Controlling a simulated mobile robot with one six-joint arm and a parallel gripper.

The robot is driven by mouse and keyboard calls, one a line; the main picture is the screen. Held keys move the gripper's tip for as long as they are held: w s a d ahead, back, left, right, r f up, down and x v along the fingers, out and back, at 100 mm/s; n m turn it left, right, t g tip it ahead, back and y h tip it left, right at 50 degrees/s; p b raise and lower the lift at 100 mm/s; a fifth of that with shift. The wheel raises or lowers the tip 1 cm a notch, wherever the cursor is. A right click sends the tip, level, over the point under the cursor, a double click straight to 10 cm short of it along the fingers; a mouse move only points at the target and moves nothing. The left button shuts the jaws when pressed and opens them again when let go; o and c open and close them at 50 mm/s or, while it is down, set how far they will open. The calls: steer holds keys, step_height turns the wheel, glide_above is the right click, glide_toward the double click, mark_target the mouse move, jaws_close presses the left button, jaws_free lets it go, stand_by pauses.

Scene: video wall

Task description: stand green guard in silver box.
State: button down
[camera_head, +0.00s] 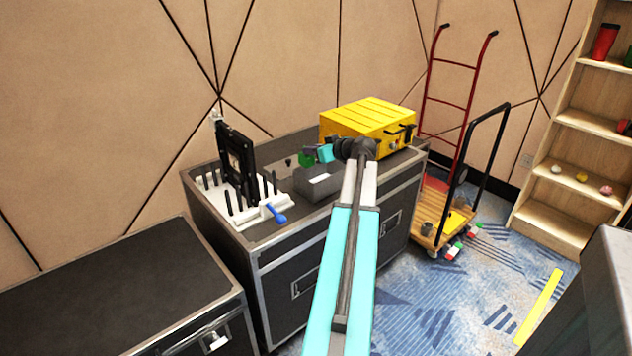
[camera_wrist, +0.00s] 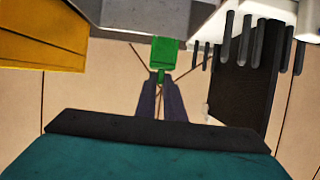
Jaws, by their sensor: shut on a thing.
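The small green guard (camera_head: 306,160) is at the end of my gripper (camera_head: 315,154), above the case top. In the wrist view my gripper (camera_wrist: 160,88) is shut on the guard (camera_wrist: 165,54), with the fingertips at its narrow end. The silver box (camera_head: 318,183) looks dark grey with a white label in the head view and stands on the case, just below the guard. In the wrist view the box (camera_wrist: 140,16) fills the top middle, behind the guard. I cannot tell whether guard and box touch. The box's inside is hidden.
A yellow toolbox (camera_head: 365,122) stands behind the silver box. A white rack (camera_head: 245,205) with black pegs and an upright black panel (camera_head: 237,160) is on the left, with a blue-handled item (camera_head: 276,215) at its front. A cart (camera_head: 440,210) stands right of the case.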

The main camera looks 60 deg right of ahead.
mark_target(311, 164)
steer(key=shift+f, duration=2.85)
steer(key=shift+f, duration=1.85)
steer(key=shift+f, duration=0.15)
steer(key=c, duration=1.9)
jaws_free()
steer(key=shift+o, duration=0.2)
steer(key=shift+s+r, duration=0.1)
steer(key=shift+r, duration=0.1)
steer(key=v, duration=1.2)
steer(key=shift+b, duration=0.3)
